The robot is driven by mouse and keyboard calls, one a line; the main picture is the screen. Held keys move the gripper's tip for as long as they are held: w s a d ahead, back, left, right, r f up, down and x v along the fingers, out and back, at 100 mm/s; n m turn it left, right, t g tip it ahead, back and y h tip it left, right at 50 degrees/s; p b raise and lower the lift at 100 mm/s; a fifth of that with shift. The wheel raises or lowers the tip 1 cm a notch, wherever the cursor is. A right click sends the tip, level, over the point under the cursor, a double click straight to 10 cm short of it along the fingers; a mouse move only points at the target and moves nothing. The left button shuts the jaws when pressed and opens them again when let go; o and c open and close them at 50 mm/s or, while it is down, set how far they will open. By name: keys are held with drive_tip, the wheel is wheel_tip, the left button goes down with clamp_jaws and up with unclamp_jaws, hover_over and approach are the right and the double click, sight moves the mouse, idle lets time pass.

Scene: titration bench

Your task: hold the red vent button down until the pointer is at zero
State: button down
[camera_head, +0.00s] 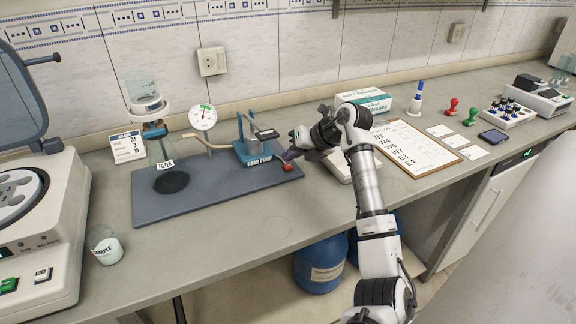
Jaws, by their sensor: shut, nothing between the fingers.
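The red vent button (288,168) lies at the right end of the dark grey board, just right of the blue hand pump (254,153). My gripper (289,156) is shut and empty, its dark fingertips right above the button. I cannot tell whether the tips touch it or whether it is pressed down.
A filter flask (149,97) stands on the left of the board (215,186). The front bench strip is clear.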

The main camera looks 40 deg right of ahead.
sight(292, 167)
drive_tip(key=shift+f, duration=0.1)
idle(0.6)
drive_tip(key=shift+f+b, duration=0.3)
drive_tip(key=shift+f, duration=0.05)
drive_tip(key=shift+f+b, duration=0.4)
drive_tip(key=shift+f, duration=0.1)
idle(0.5)
drive_tip(key=shift+r, duration=0.15)
idle(1.0)
drive_tip(key=shift+r+p, duration=0.55)
drive_tip(key=shift+r, duration=0.25)
drive_tip(key=shift+r+p, duration=1.35)
drive_tip(key=shift+r, duration=1.2)
drive_tip(key=shift+f, duration=0.1)
